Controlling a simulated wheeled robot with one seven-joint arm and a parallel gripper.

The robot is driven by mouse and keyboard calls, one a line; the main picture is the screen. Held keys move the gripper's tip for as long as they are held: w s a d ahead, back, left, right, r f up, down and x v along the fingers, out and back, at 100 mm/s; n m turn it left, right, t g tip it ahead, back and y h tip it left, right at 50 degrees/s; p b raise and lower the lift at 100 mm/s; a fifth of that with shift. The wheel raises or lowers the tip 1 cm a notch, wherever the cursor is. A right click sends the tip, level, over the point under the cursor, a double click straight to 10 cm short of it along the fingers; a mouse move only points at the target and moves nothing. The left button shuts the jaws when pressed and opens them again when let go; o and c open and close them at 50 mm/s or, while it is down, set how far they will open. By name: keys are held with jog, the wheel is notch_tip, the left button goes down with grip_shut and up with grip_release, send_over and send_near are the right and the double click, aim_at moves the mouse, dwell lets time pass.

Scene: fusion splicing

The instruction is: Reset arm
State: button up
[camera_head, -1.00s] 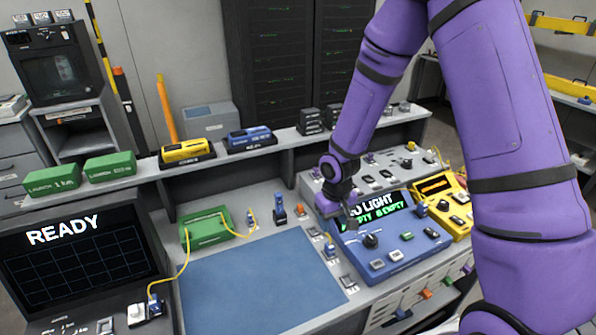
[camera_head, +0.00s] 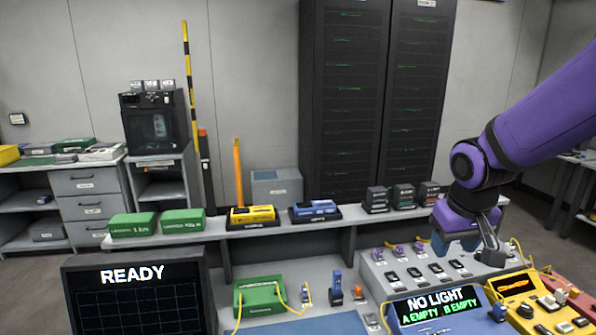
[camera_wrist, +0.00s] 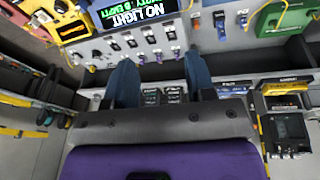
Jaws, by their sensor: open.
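My purple arm comes in from the right in the head view. My gripper (camera_head: 468,243) hangs in the air above the right part of the bench, in front of the shelf ledge. In the wrist view its two blue-grey fingers (camera_wrist: 161,85) stand apart with nothing between them. The blue device (camera_head: 440,310) below it shows "NO LIGHT" and "A EMPTY B EMPTY". The yellow device (camera_head: 517,287) stands to its right.
The grey panel (camera_head: 393,288) with small connectors lies just left of and below my gripper. A green box (camera_head: 262,297) with a yellow cable, a READY monitor (camera_head: 133,297) and black server racks (camera_head: 375,100) also show. The air left of my gripper is clear.

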jog(key=s+r+t, duration=0.1)
jog(key=s+r, duration=0.5)
jog(key=s, duration=0.2)
jog(key=s+d+r+t+y, duration=0.1)
jog(key=s+r, duration=0.4)
jog(key=s, duration=0.3)
jog(key=shift+s+d+r+m+t, duration=0.3)
jog(key=shift+s+r+m, duration=0.05)
jog(key=shift+r+m, duration=0.05)
